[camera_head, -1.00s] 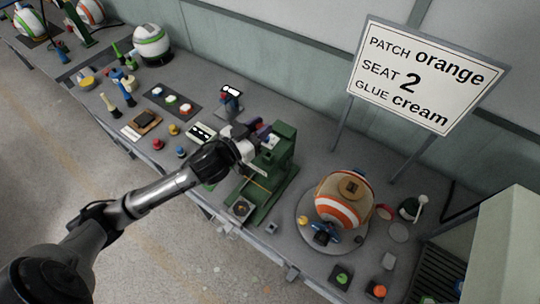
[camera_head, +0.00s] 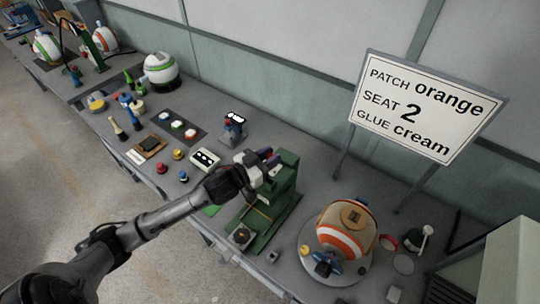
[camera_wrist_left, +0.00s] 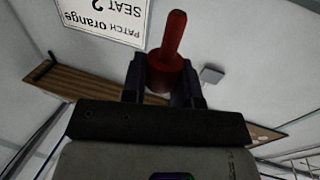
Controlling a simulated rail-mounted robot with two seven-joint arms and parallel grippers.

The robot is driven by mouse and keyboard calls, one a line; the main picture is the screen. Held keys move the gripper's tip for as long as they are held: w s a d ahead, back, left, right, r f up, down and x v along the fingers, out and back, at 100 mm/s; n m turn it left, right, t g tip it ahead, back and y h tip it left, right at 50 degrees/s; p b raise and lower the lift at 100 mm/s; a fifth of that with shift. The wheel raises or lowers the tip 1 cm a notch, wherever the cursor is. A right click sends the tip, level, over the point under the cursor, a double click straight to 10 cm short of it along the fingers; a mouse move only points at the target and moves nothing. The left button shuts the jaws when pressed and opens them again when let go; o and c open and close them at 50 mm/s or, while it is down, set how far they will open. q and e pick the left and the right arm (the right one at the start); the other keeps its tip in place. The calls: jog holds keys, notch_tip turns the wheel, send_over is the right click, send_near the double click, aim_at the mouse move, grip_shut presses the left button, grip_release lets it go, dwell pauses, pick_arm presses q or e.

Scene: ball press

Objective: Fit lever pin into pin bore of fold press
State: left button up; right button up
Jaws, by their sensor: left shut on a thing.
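The green fold press (camera_head: 286,184) stands on the bench at the middle of the head view, with a green base running toward the front edge. My left gripper (camera_head: 266,160) is at the upper part of the press, on its left side. In the left wrist view my left gripper (camera_wrist_left: 163,85) is shut on a red pin (camera_wrist_left: 172,42) with a wider round collar (camera_wrist_left: 166,76) between the fingers. The pin's narrow end sticks out past the fingertips. The pin bore is not discernible, and I cannot tell whether the pin touches the press.
An orange-and-white ball (camera_head: 346,230) sits on a round grey plate right of the press. A sign (camera_head: 425,105) on posts stands behind it. Small coloured parts, a card with dark spots (camera_head: 205,159) and a dark tray (camera_head: 179,126) lie left of the press.

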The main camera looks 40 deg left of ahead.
pick_arm(q)
jog(key=shift+r, duration=0.1)
jog(key=shift+f+b, duration=0.65)
jog(key=shift+f, duration=0.6)
jog(key=shift+f+b, duration=0.95)
jog(key=shift+f, duration=0.75)
jog(key=shift+p, duration=0.3)
jog(key=shift+p, duration=0.3)
jog(key=shift+p, duration=0.35)
jog(key=shift+f, duration=0.15)
